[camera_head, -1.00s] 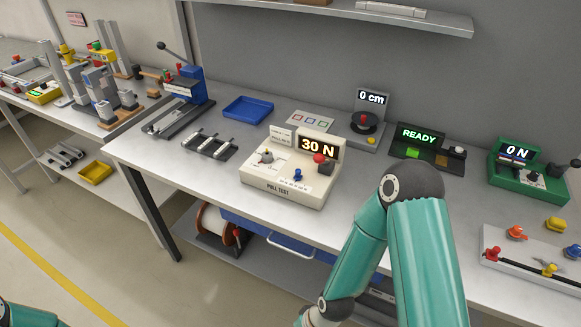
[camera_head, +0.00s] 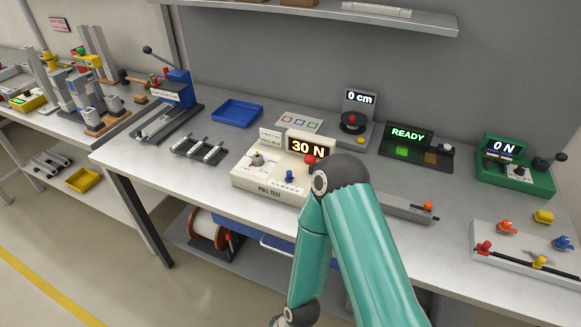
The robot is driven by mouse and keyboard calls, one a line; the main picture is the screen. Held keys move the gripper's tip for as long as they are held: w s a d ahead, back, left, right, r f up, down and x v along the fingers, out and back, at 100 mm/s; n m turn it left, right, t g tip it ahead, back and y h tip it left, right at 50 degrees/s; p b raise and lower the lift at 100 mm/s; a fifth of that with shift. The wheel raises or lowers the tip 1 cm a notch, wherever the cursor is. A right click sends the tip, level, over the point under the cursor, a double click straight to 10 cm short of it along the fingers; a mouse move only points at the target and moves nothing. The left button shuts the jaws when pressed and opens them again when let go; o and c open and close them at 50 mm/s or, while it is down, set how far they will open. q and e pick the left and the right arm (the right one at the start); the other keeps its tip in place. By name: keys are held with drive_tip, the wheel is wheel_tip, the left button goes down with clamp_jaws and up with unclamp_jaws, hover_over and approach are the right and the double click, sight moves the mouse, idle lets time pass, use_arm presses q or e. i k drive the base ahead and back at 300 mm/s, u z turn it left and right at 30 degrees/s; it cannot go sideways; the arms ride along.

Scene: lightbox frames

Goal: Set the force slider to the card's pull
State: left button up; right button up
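The cream pull test box (camera_head: 270,193) stands on the bench left of centre. Its dark display (camera_head: 309,148) reads 30 N. A small white card (camera_head: 270,136) with print too small to read stands at its back left. The box's top carries a blue slider knob (camera_head: 289,176), a grey dial (camera_head: 257,160) and a red knob (camera_head: 310,159). I cannot tell which control is the force slider. My teal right arm's elbow covers the box's right end. Its lower end leaves the picture at the bottom, and its gripper is out of view. My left gripper is also out of view.
A green unit (camera_head: 516,178) reading 0 N stands at the right. Near it are a READY panel (camera_head: 405,145), a 0 cm stand (camera_head: 358,112) and a white board (camera_head: 522,255) with coloured knobs. A blue tray (camera_head: 237,112) and a press (camera_head: 174,90) stand to the left.

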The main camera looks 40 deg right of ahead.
sight(289, 179)
drive_tip(key=z, duration=0.1)
drive_tip(key=k, duration=1.1)
drive_tip(key=z, duration=0.25)
drive_tip(key=i, duration=0.7)
